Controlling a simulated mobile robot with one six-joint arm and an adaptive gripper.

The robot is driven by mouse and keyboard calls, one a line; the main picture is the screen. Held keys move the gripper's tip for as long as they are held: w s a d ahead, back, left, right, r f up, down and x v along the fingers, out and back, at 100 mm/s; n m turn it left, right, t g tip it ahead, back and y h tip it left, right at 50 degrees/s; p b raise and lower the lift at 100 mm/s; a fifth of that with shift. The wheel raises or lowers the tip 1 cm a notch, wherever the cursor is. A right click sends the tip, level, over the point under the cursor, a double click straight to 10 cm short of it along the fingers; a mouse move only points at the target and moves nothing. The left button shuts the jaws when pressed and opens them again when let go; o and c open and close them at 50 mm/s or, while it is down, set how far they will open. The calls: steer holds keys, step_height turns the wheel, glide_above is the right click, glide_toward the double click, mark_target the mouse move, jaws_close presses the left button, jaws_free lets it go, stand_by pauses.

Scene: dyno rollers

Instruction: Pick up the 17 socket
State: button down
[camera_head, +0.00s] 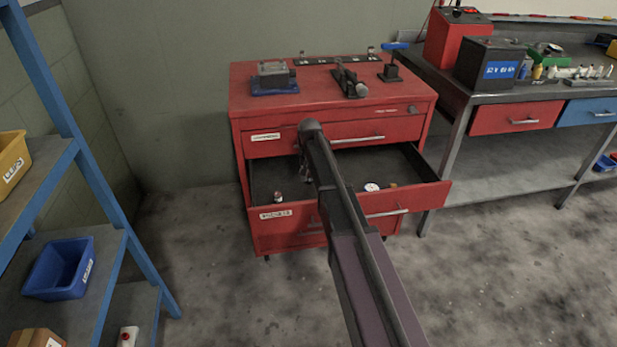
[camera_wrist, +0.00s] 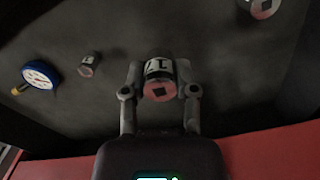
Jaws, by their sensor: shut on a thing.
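In the wrist view, the 17 socket (camera_wrist: 158,68) is a grey cylinder with a dark band, a white marking that looks like an inverted 17, and a red end with a dark square hole. My gripper (camera_wrist: 160,85) is shut on it, one finger on each side. Whether the socket touches the drawer floor or hangs just above it, I cannot tell. In the head view, my arm hides the socket and most of my gripper over the open drawer (camera_head: 262,172) of the red cabinet.
Another red-ended socket (camera_wrist: 262,8) lies at upper right in the wrist view. A smaller cylinder (camera_wrist: 87,65) and a round dial gauge (camera_wrist: 40,75) lie at left. The red drawer wall (camera_wrist: 265,155) is close by. A workbench (camera_head: 490,92) stands right of the cabinet.

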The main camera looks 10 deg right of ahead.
steer(key=shift+r+p, duration=0.85)
steer(key=shift+r, duration=0.3)
